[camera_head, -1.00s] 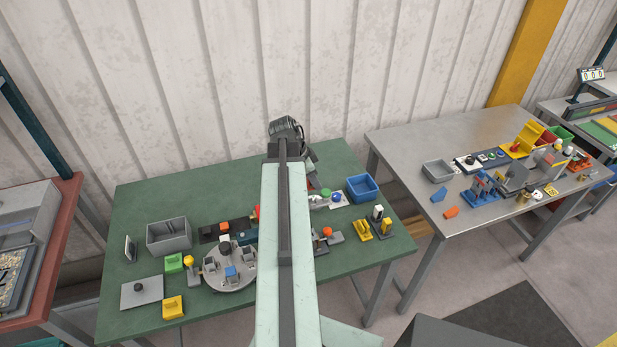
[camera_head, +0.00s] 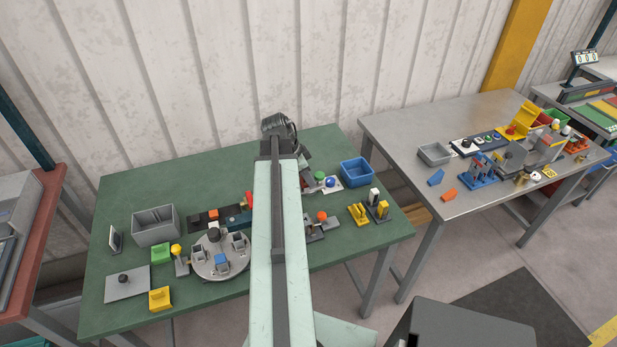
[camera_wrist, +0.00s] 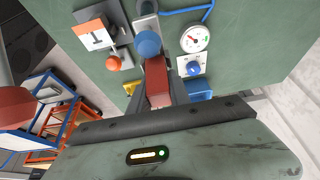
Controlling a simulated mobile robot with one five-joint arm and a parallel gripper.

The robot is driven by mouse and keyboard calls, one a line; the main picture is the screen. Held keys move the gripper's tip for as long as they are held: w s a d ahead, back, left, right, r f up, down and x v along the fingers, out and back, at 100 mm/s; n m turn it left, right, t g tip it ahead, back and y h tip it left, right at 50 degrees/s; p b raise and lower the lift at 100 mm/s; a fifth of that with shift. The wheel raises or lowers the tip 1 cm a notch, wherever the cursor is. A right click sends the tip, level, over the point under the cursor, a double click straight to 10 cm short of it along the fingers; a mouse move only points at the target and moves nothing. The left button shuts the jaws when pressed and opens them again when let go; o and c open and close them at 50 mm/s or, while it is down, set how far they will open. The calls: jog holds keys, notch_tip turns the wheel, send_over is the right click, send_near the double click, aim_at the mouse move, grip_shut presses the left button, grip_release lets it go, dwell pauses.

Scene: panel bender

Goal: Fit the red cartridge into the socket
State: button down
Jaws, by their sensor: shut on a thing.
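My gripper (camera_wrist: 158,92) is shut on a red block, the red cartridge (camera_wrist: 157,78), which shows between its two fingers in the wrist view. A blue round knob (camera_wrist: 148,43) on a grey mount appears just beyond the cartridge's far end. I cannot tell whether they touch. In the head view my own arm hides the gripper and the cartridge. I cannot make out the socket with certainty in either view.
The green bench (camera_head: 205,185) carries a grey bin (camera_head: 155,226), a round grey turntable (camera_head: 221,256), a blue bin (camera_head: 356,172) and yellow blocks (camera_head: 358,214). The wrist view shows a white dial (camera_wrist: 195,38), an orange knob (camera_wrist: 113,63) and a blue button (camera_wrist: 193,68). A metal table (camera_head: 400,135) stands right.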

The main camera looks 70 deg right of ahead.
jog(key=shift+f+b, duration=0.3)
jog(key=shift+b, duration=0.05)
dwell(0.3)
jog(key=c, duration=1.1)
grip_release()
jog(key=shift+o, duration=1.4)
notch_tip(320, 180, up, 9)
jog(key=p, duration=0.9)
jog(key=shift+r, duration=0.15)
